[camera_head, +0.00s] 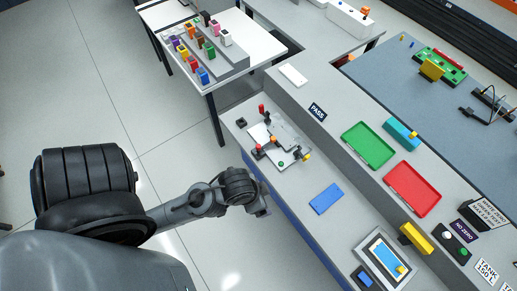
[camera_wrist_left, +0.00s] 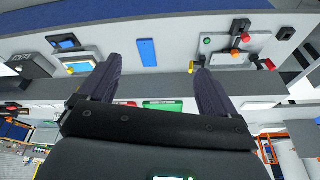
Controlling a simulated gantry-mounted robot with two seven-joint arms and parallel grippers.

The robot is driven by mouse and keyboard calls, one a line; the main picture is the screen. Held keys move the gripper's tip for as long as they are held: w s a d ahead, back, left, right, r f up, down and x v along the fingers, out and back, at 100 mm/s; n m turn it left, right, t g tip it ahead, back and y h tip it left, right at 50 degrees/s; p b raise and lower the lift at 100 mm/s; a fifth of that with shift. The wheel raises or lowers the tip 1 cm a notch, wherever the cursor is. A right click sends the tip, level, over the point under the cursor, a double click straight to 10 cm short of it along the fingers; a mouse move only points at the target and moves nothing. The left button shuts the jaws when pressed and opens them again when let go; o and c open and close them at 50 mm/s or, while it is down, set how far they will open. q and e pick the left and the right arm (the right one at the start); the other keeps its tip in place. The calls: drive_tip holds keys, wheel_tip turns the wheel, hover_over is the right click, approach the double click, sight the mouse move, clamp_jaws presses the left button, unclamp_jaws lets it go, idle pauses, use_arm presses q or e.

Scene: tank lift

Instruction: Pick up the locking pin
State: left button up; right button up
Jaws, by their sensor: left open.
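I cannot tell which part is the locking pin. The likeliest place is the fixture plate (camera_head: 285,140) on the bench, which carries small red, orange and yellow knobs. A red knob (camera_head: 262,109) stands at its back and an orange knob (camera_head: 273,139) near its middle. My right gripper is in neither view.
A blue plate (camera_head: 326,198) lies on the bench right of the fixture. A green tray (camera_head: 368,145) and a red tray (camera_head: 412,189) lie on the raised shelf behind. A scale-like device (camera_head: 383,257) stands at the front right. A side table (camera_head: 214,90) holds several coloured blocks.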

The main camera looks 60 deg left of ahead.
use_arm(q)
drive_tip(key=shift+a, duration=0.1)
drive_tip(key=c, duration=0.6)
